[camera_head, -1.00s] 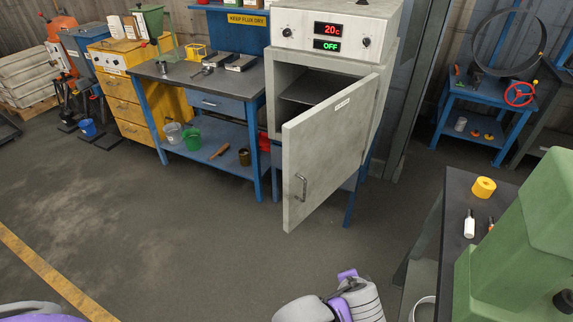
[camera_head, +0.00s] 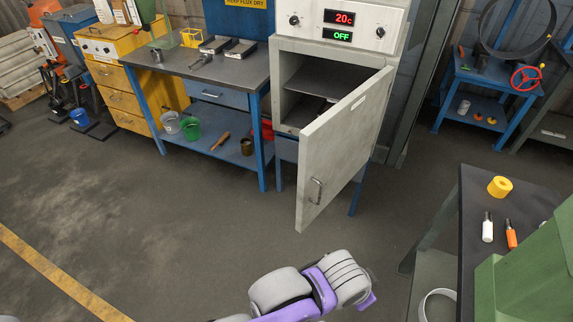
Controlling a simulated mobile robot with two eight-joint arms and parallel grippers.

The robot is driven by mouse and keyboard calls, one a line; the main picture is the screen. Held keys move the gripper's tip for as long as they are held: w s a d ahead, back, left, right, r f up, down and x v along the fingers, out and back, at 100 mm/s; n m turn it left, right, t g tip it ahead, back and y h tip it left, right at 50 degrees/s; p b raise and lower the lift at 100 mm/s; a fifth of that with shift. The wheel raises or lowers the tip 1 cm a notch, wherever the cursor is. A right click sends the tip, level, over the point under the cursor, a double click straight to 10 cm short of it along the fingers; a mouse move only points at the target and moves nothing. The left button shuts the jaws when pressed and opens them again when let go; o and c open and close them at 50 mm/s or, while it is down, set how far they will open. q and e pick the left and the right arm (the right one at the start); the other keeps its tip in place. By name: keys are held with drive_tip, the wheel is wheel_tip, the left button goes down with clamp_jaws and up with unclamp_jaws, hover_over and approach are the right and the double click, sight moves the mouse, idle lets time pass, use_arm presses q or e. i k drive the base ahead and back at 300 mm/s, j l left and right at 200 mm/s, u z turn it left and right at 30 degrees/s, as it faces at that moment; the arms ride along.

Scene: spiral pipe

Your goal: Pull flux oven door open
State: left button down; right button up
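The oven's interior with a shelf (camera_head: 318,80) shows through the gap. A grey and purple link of my arm is at the bottom centre, below and apart from the door. Neither gripper shows in this view.
The blue workbench (camera_head: 245,75) with tools is left of the oven. A dark bench (camera_head: 475,215) with a yellow roll (camera_head: 500,187), bottles and a green machine (camera_head: 530,275) is at the right. The floor left of the door is clear.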

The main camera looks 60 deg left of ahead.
sight(333, 148)
drive_tip(key=k+j, duration=0.1)
drive_tip(key=j, duration=0.85)
drive_tip(key=k+j+u, duration=0.1)
drive_tip(key=j, duration=0.85)
drive_tip(key=k+j, duration=0.1)
drive_tip(key=j, duration=0.9)
